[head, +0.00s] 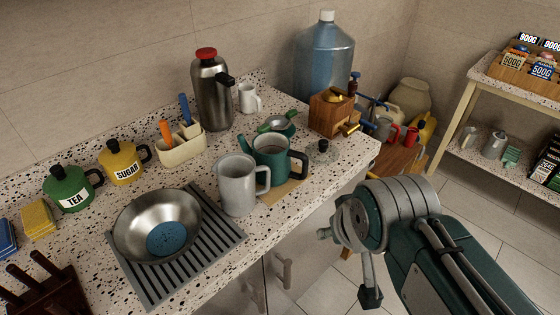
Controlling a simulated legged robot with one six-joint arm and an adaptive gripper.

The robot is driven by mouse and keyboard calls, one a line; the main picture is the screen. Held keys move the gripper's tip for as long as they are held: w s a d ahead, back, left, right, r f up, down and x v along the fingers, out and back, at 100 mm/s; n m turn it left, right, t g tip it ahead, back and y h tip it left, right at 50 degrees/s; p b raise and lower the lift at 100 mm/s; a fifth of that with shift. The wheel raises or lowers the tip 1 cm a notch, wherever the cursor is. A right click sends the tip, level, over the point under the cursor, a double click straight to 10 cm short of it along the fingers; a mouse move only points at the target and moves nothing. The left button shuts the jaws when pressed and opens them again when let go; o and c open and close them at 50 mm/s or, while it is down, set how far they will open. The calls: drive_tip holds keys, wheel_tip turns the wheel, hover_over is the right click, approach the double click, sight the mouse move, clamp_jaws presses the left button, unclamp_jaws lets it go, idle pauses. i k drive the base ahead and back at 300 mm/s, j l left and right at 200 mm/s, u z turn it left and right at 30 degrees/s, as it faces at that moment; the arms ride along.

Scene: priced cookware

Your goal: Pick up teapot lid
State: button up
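A green teapot (268,160) stands on the speckled counter, right of the grey pitcher, its top apparently open. A flat round lid with a dark knob (323,146) lies on the counter to its right, near the front edge; it appears to be the teapot lid. My arm comes in from the lower right. Its end, my gripper (350,262), shows only in part, in front of and below the counter edge, apart from the lid. Whether its fingers are open is unclear, and I see nothing held in it.
A grey pitcher (237,185) stands close to the teapot. A green-handled strainer (278,123) and a wooden grinder (332,112) are behind the lid. A metal bowl (158,222) sits on a striped rack. A shelf (520,92) stands at the right.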

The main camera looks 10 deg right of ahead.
sight(321, 152)
drive_tip(key=l+u, duration=0.1)
drive_tip(key=u, duration=0.25)
drive_tip(key=i+l+u, duration=0.1)
drive_tip(key=u, duration=0.25)
drive_tip(key=l+u, duration=0.15)
drive_tip(key=u, duration=0.2)
drive_tip(key=l+u, duration=0.3)
drive_tip(key=l, duration=0.45)
drive_tip(key=k+l+u, duration=0.1)
drive_tip(key=l+u, duration=0.2)
drive_tip(key=l, duration=0.4)
drive_tip(key=k+l, duration=0.1)
drive_tip(key=l, duration=0.35)
